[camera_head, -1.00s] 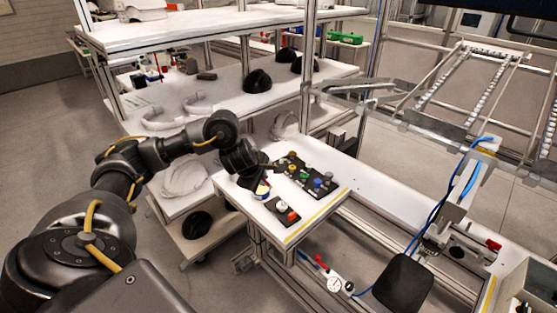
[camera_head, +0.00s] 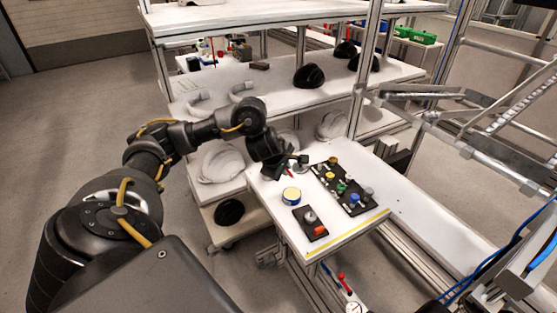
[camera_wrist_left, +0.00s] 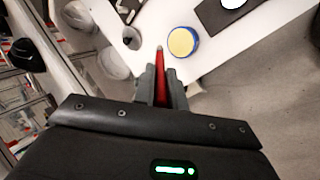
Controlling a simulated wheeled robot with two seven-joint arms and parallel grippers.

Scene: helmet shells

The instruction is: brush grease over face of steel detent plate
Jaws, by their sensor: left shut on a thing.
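My left gripper (camera_head: 290,168) is at the back left of the white work table, behind the round tin. In the left wrist view its fingers (camera_wrist_left: 160,86) are shut on a slim red brush-like tool (camera_wrist_left: 160,66) with a grey tip. The blue tin with a pale yellow face (camera_head: 291,195) stands on the table; in the left wrist view it (camera_wrist_left: 183,41) is just right of the tool's tip, apart from it. A small black plate (camera_head: 320,234) carries a grey round part (camera_head: 310,215) and a red block. I cannot tell for certain which part is the detent plate.
A longer black board (camera_head: 357,207) with several coloured knobs lies right of the tin. White helmet shells (camera_head: 222,164) and black ones (camera_head: 308,76) sit on shelves behind and to the left. A metal frame stands at right. The table's front left is clear.

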